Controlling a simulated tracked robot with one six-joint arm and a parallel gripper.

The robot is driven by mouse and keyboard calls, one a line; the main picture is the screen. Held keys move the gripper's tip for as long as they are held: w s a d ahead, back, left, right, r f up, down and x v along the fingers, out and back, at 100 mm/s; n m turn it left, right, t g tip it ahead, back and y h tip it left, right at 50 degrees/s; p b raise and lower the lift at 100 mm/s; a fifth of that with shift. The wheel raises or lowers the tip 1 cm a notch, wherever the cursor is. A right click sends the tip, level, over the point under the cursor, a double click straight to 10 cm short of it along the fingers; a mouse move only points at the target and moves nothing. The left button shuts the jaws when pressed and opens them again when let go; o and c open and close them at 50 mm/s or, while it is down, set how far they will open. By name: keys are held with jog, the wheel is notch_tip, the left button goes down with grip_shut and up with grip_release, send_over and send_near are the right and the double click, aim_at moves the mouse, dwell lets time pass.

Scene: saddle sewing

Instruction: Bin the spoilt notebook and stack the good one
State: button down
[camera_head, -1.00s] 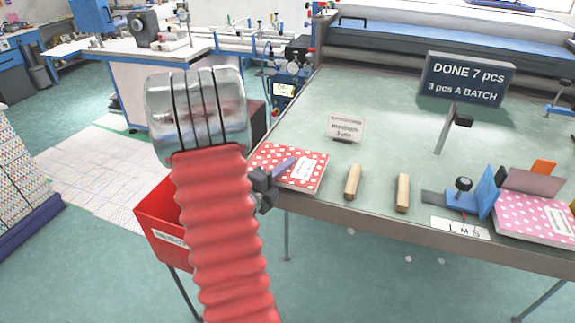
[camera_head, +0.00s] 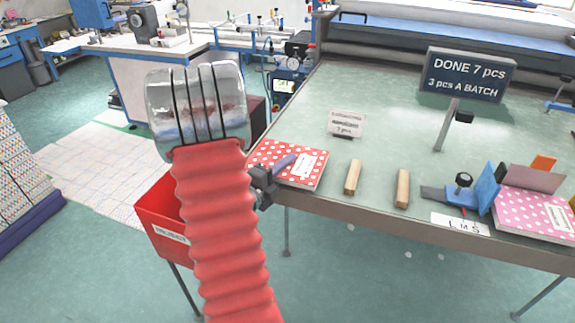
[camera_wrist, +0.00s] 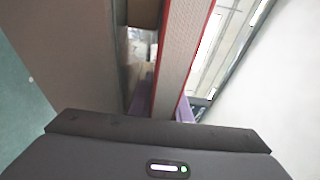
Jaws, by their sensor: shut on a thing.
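A red notebook (camera_head: 270,152) with white dots and a white label lies at the left front corner of the table. My gripper (camera_head: 284,161) is at its front left edge, with one purple finger across the cover. In the wrist view the purple fingers (camera_wrist: 160,108) are on both sides of the notebook's page edge (camera_wrist: 184,50), shut on it. A pink dotted notebook (camera_head: 530,213) with a label lies at the table's right front. A red bin (camera_head: 158,212) with a white label stands below the table's left corner, partly hidden by my arm. I cannot tell which notebook is spoilt.
Two wooden blocks (camera_head: 353,177) (camera_head: 403,188) lie along the table's front edge. A blue stop (camera_head: 487,188) with a dark knob stands beside the pink notebook. A small card (camera_head: 347,123) and a dark "DONE 7 pcs" sign (camera_head: 466,75) stand farther back. The table's middle is clear.

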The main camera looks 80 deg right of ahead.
jog(key=c, duration=1.6)
grip_release()
jog(key=shift+f, duration=0.1)
jog(key=shift+o, duration=0.2)
jog(key=shift+f, duration=0.1)
jog(key=shift+f, duration=0.25)
jog(key=shift+a, duration=0.1)
